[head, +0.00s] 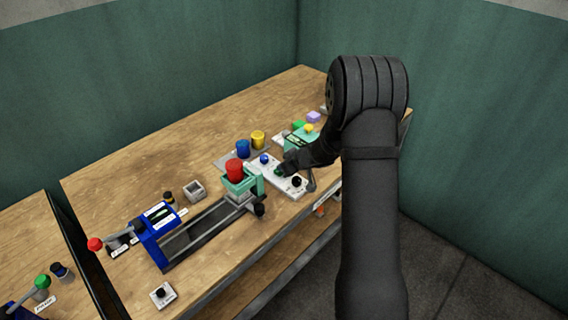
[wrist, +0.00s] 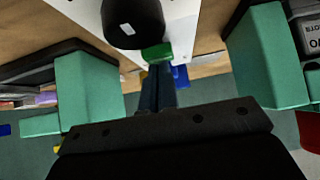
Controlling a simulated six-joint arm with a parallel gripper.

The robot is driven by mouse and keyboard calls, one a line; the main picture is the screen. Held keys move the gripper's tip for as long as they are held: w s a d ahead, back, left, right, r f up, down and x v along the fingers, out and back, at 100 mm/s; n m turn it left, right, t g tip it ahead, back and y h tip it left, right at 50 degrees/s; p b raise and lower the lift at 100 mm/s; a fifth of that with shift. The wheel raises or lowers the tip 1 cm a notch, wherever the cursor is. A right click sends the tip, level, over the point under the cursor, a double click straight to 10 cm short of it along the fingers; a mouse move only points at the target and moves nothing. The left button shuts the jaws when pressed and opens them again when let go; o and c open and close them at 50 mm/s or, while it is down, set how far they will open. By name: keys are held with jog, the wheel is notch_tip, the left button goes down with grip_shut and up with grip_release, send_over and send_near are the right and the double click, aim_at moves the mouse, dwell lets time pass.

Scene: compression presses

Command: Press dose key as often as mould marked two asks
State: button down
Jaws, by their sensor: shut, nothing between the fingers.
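A white key panel (head: 260,172) lies on the bench with a blue key (head: 264,159), a green key (head: 279,171) and a black knob (head: 296,182). My gripper (head: 284,168) is shut and empty, reaching down over the panel at the green key. In the wrist view the shut fingers (wrist: 158,88) end right by the green key (wrist: 157,52); I cannot tell whether they touch it. The black knob (wrist: 132,22) is close beside it, and the blue key (wrist: 181,75) is partly hidden by the fingers. I cannot read which key is the dose key or which mould is marked two.
A blue press (head: 157,236) with a red-knobbed lever (head: 95,244) stands at left on the wooden bench (head: 120,190). A red cylinder (head: 234,167) sits on a teal holder (head: 242,183). Blue (head: 243,148) and yellow (head: 258,138) cylinders stand behind. Teal blocks flank the fingers in the wrist view (wrist: 90,90).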

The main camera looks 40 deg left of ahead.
jog(key=shift+s+d+f, duration=0.1)
jog(key=shift+d+f, duration=0.05)
jog(key=shift+f, duration=1.05)
jog(key=shift+r, duration=0.45)
jog(key=r, duration=0.4)
jog(key=shift+w+d+r, duration=0.15)
jog(key=shift+w+r, duration=0.05)
jog(key=shift+r, duration=0.2)
jog(key=v, duration=0.9)
dwell(1.1)
